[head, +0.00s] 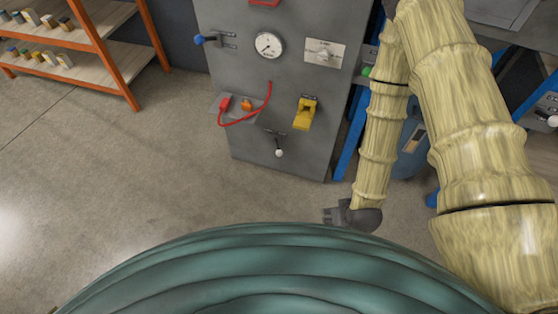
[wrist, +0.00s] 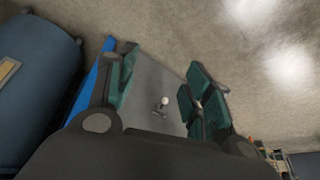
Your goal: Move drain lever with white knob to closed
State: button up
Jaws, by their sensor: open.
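The drain lever with the white knob (head: 279,153) is low on the front of the grey panel (head: 240,165) in the head view. Its knob points downward below a small dark label. In the wrist view the white knob (wrist: 165,103) shows between my fingers, some distance beyond them. My gripper (wrist: 160,92) is open and empty, its two green-padded fingers apart.
The panel also carries a gauge (head: 269,45), a blue-knobbed lever (head: 199,40), a red cable (head: 262,112), a yellow device (head: 305,113) and a rotary switch plate (head: 324,52). A blue bin (head: 408,150) stands right of the panel. An orange-framed shelf (head: 110,60) is far left. Floor between is clear.

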jog(key=w+a+f+n+t+y+b, duration=0.1)
jog(key=w+a+f+t+b, duration=0.2)
jog(key=w+f+b, duration=0.5)
jog(key=w+a+f+n+t+y+b, duration=0.1)
jog(key=w+a+f+n+t+b, duration=0.2)
jog(key=w+f+b, duration=0.45)
jog(key=n+t+y+b, duration=0.1)
jog(key=t+y+b, duration=0.4)
jog(key=b, duration=1.9)
send_near(281, 155)
jog(key=a+f+t+h, duration=0.1)
jog(key=b+x, duration=0.4)
jog(key=x, duration=0.5)
jog(key=shift+w+a+b, duration=0.1)
jog(key=shift+w+b, duration=0.15)
jog(key=shift+b, duration=0.05)
jog(key=shift+x, duration=0.85)
jog(key=shift+r, duration=0.1)
grip_shut()
